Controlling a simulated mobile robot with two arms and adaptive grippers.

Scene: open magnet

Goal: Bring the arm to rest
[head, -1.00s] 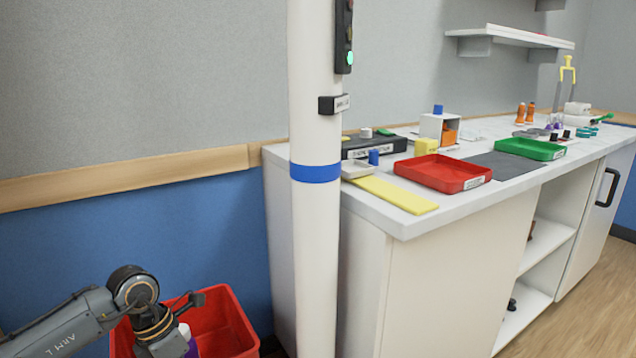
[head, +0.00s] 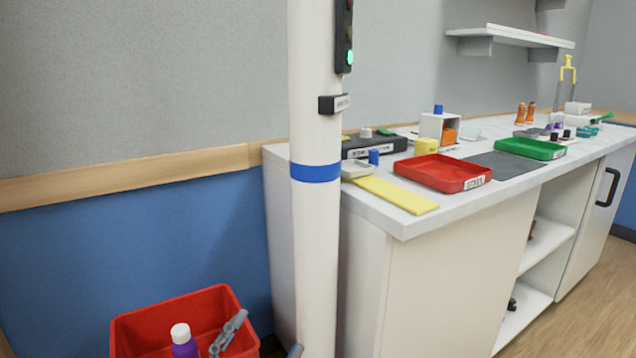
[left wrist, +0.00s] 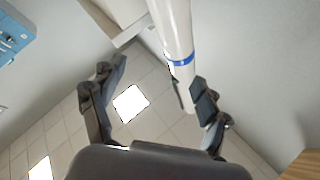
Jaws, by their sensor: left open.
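My left gripper (head: 267,334) shows only by its grey fingertips at the bottom edge of the head view. One finger shows in front of the red bin, the other at the foot of the white post; the rest of the arm is out of frame. In the left wrist view the gripper (left wrist: 157,84) is open, its two fingers wide apart with nothing between them. That camera looks up at the ceiling and the white post. My right gripper is not in view.
A red bin (head: 140,330) holding a purple bottle with a white cap (head: 183,340) stands at lower left. The white post (head: 316,255) with a blue band rises beside the counter (head: 400,222). A red tray (head: 440,173) and a green tray (head: 530,148) sit on it.

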